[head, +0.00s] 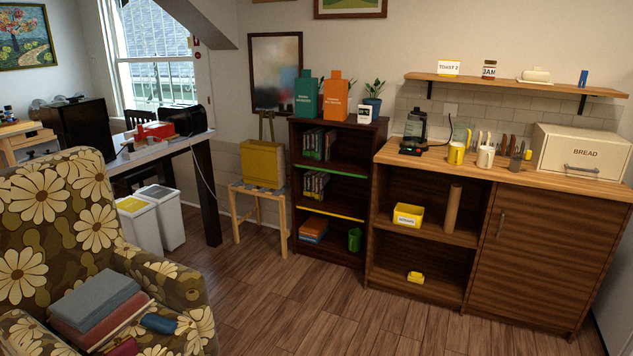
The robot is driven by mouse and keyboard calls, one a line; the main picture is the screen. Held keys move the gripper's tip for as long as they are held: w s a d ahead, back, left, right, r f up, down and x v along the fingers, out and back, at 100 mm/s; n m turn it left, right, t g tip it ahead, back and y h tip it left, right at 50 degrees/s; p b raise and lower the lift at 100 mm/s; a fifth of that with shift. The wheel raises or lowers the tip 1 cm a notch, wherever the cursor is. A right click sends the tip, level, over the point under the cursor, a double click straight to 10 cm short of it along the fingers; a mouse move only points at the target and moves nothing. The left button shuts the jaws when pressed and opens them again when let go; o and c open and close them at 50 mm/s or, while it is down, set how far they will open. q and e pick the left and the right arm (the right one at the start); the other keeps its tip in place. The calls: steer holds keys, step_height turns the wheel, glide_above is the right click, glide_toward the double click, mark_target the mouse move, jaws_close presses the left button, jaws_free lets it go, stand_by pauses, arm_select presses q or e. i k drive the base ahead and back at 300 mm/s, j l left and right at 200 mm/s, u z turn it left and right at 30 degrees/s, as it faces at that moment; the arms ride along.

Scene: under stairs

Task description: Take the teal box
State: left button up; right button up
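A teal box (306,98) with white lettering and a narrower top stands upright on the top of the dark bookcase (372,125). It is at the left end of that top. An orange box (336,99) of similar shape stands close to its right. The lettering on both is too small to read surely. Neither of my grippers is in view.
A potted plant (374,101) and a small white container (364,115) share the bookcase top. A stool (261,191) with a yellow case (262,165) stands left of the bookcase. A flowered armchair (60,215) fills the left foreground. Wooden floor (300,310) is clear before the bookcase.

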mark_target(306, 87)
steer(key=i+l, duration=0.15)
steer(key=i, duration=0.35)
steer(key=i+l, duration=0.1)
steer(key=i, duration=0.4)
steer(key=i+l+u, duration=0.1)
steer(key=i, duration=0.45)
steer(key=i+l, duration=0.2)
steer(key=i, duration=0.3)
steer(key=i+l, duration=0.15)
steer(key=i, duration=0.35)
steer(key=i+l, duration=0.2)
steer(key=i, duration=0.3)
steer(key=j+u, duration=0.05)
